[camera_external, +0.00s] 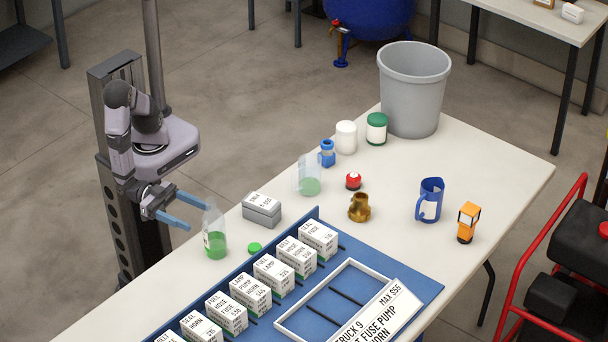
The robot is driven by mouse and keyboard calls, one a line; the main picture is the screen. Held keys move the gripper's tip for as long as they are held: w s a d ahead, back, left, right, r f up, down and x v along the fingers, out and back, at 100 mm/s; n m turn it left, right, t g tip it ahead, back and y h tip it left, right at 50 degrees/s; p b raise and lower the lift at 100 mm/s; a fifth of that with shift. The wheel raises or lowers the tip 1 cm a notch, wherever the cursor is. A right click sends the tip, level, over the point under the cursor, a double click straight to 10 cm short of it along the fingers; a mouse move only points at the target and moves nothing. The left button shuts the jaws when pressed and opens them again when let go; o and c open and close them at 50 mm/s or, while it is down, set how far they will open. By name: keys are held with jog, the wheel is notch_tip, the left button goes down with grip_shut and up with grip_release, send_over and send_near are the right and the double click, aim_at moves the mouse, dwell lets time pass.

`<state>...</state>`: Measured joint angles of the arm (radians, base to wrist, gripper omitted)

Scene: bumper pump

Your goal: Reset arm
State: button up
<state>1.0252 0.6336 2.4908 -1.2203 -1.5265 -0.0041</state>
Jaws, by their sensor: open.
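My gripper (183,211) is at the left, held out beyond the near left edge of the white table. Its two blue fingers are spread apart with nothing visible between them. A clear bottle with green liquid (215,243) stands on the table just right of the fingertips. I cannot tell whether the fingers touch it. A green cap (255,247) lies on the table beside the bottle.
A blue board (425,289) holds a row of labelled boxes (273,275) and a white frame. A grey box (262,209), a clear beaker (310,177), a brass part (360,207), a blue jug (429,200) and a grey bin (412,90) stand on the table (490,160).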

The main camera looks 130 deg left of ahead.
jog(key=w+g+h+p, duration=0.1)
jog(key=g, duration=0.1)
jog(key=w+f+n+g+h+p, duration=0.1)
jog(key=g, duration=0.1)
jog(key=w+a+f+g+h+p, duration=0.1)
jog(key=g+h+p, duration=0.1)
jog(key=g, duration=0.1)
jog(key=shift+a+f, duration=0.1)
jog(key=shift+f, duration=0.1)
jog(key=s+f+g+b, duration=0.1)
jog(key=s+a+g+b, duration=0.1)
jog(key=s+f+g+h, duration=0.1)
jog(key=shift+s+a+f+b, duration=0.1)
jog(key=shift+a+f+b, duration=0.2)
jog(key=shift+b, duration=0.1)
jog(key=s+a+m+g+y+b, duration=0.25)
jog(key=s+a+g, duration=0.45)
jog(key=s+a, duration=0.75)
notch_tip(320, 180, up, 13)
jog(key=d+p, duration=0.1)
jog(key=p, duration=1.4)
jog(key=shift+s+m+h, duration=0.3)
jog(key=shift+m+h, duration=0.15)
